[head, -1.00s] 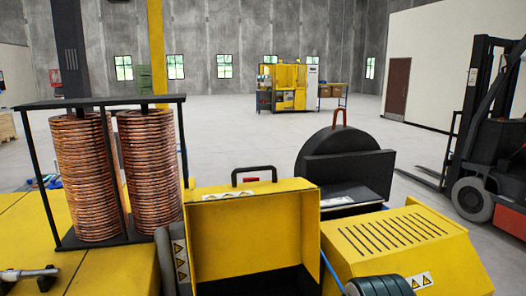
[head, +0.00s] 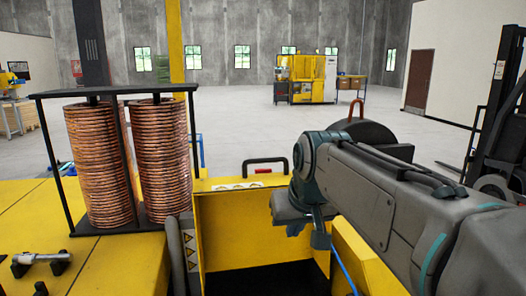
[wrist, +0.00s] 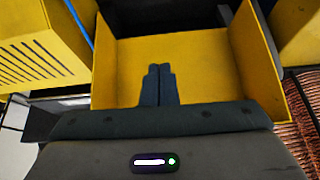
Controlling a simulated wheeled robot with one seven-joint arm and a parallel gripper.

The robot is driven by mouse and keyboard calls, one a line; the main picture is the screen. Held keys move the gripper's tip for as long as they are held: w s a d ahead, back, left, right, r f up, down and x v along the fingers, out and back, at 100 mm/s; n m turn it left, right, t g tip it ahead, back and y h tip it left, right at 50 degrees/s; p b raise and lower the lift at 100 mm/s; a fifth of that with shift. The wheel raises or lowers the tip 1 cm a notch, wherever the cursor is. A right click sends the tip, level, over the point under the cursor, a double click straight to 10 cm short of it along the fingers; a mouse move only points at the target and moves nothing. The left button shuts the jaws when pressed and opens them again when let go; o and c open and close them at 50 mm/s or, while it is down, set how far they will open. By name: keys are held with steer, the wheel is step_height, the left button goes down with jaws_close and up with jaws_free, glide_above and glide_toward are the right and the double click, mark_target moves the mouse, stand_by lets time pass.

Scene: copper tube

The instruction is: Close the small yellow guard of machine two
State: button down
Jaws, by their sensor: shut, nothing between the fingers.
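The small yellow guard (head: 235,222) stands raised, its hollow inner side facing me, with a dark opening below it. A black handle (head: 264,162) sits on its top edge. In the wrist view the guard (wrist: 215,60) fills the upper middle, with yellow side walls left and right. My gripper (wrist: 159,70) is shut and empty; its dark fingertips show against the guard's inside. I cannot tell whether they touch it. In the head view my gripper (head: 319,238) is at the guard's right side, and my arm hides part of that side.
Two copper tube coils (head: 165,160) stand in a black frame left of the guard. A slotted yellow cover (wrist: 40,50) is beside it, mostly hidden by my arm in the head view. A forklift (head: 500,130) stands at the far right. Open floor lies behind.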

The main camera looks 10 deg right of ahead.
steer(key=w+d+r+t, duration=0.1)
steer(key=w+r+t, duration=0.2)
steer(key=w+r, duration=1.5)
steer(key=w+f, duration=0.1)
steer(key=f, duration=0.1)
steer(key=w+f, duration=0.1)
steer(key=f, duration=0.2)
steer(key=w+f+p, duration=0.1)
steer(key=f, duration=0.2)
steer(key=shift+w+d+f, duration=0.15)
steer(key=shift+w, duration=0.2)
steer(key=shift+s+f, duration=0.4)
steer(key=shift+s, duration=0.05)
